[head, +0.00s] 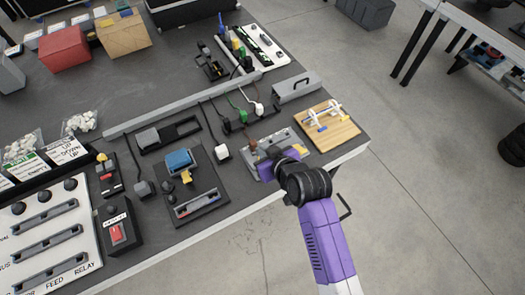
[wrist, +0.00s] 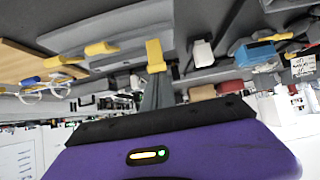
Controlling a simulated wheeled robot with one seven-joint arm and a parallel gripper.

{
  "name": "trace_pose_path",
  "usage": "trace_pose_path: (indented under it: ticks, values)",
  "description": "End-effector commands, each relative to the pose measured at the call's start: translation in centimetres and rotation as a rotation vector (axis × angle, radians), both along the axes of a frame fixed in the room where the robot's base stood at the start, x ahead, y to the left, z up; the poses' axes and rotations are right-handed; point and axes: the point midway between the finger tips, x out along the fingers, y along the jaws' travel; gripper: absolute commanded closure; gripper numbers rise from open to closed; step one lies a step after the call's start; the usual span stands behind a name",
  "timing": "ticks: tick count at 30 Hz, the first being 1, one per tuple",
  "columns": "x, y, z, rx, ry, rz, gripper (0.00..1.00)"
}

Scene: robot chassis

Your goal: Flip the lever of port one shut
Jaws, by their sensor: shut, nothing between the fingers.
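A grey port block (head: 285,137) lies near the table's front edge, partly hidden behind my gripper (head: 262,168). In the wrist view, its grey face (wrist: 120,22) shows with a yellow lever (wrist: 101,48) lying along its edge. A second yellow piece (wrist: 155,55) stands upright at the tips of my gripper (wrist: 157,80); I cannot tell whether it touches them. My gripper is shut and empty, close in front of the block. No port number is readable, and the head view does not show the levers' positions clearly.
A wooden board (head: 328,128) with white and blue parts stands just right of the block. A grey bracket (head: 297,87) stands behind. Open floor lies in front.

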Motion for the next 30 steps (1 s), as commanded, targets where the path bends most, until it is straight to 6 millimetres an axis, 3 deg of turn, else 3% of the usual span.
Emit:
trace_pose_path:
  ticks: [30]
  values:
    - [-1.3,-0.9,-1.3,0.111,-0.162,-0.001,1.0]
